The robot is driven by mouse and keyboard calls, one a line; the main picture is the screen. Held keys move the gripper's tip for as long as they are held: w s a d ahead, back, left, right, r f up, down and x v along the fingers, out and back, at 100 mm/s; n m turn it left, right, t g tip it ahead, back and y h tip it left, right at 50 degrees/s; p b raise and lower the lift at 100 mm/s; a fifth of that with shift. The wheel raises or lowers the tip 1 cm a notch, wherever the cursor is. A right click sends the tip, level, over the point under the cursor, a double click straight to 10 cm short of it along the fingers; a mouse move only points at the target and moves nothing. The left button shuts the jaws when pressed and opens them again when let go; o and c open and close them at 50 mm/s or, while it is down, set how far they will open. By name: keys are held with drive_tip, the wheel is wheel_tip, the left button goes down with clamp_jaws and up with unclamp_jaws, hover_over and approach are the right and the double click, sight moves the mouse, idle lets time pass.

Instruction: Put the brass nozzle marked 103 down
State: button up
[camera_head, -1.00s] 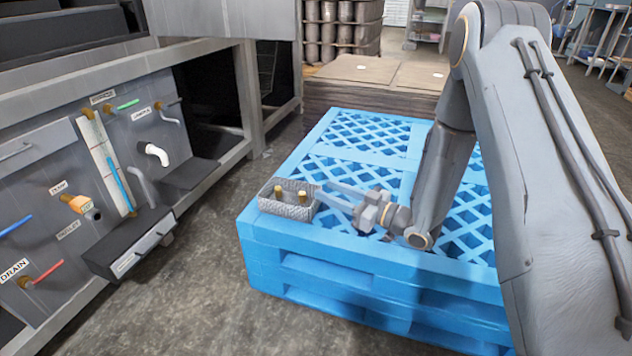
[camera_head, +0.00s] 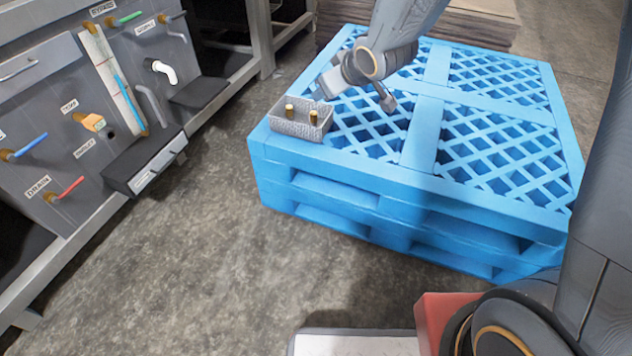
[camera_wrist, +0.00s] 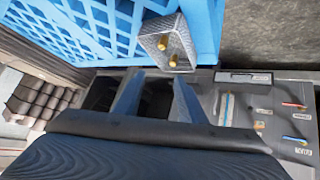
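Two brass nozzles, one on the left (camera_head: 290,108) and one on the right (camera_head: 313,116), stand in a small grey textured basket (camera_head: 300,130) on the blue pallet. No number is legible on either, so I cannot tell which is 103. They also show in the wrist view, one upper (camera_wrist: 163,42) and one lower (camera_wrist: 173,60), inside the basket (camera_wrist: 181,22). My gripper (camera_head: 355,98) is just behind and right of the basket in the head view. Its fingers are spread with nothing between them, also in the wrist view (camera_wrist: 157,88).
The blue pallet stack (camera_head: 440,130) has a wide free lattice top right of the basket. A grey panel with labelled pipes and a white elbow (camera_head: 160,70) stands at left, with a dark drawer-like box (camera_head: 145,160) jutting out. Bare concrete floor (camera_head: 225,220) lies between.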

drive_tip(key=s+r+g, duration=0.2)
drive_tip(key=s, duration=0.9)
drive_tip(key=s+a+r+m+g+h, duration=0.1)
drive_tip(key=s+r+g, duration=0.1)
drive_tip(key=s, duration=1)
drive_tip(key=s+r+m+g+h, duration=0.1)
drive_tip(key=s+r+g, duration=0.2)
drive_tip(key=s, duration=0.9)
drive_tip(key=shift+s+a+g, duration=0.25)
drive_tip(key=shift+a+g, duration=0.1)
drive_tip(key=shift+g, duration=0.35)
drive_tip(key=d+r+m+h+p, duration=0.1)
drive_tip(key=d+r+m+p, duration=0.2)
drive_tip(key=d+r+p, duration=0.7)
drive_tip(key=d+r+m+h+p, duration=0.1)
drive_tip(key=d+r+m+p, duration=0.2)
drive_tip(key=d+r+p, duration=0.7)
wheel_tip(320, 180, up, 7)
drive_tip(key=p, duration=1.6)
drive_tip(key=shift+d, duration=0.25)
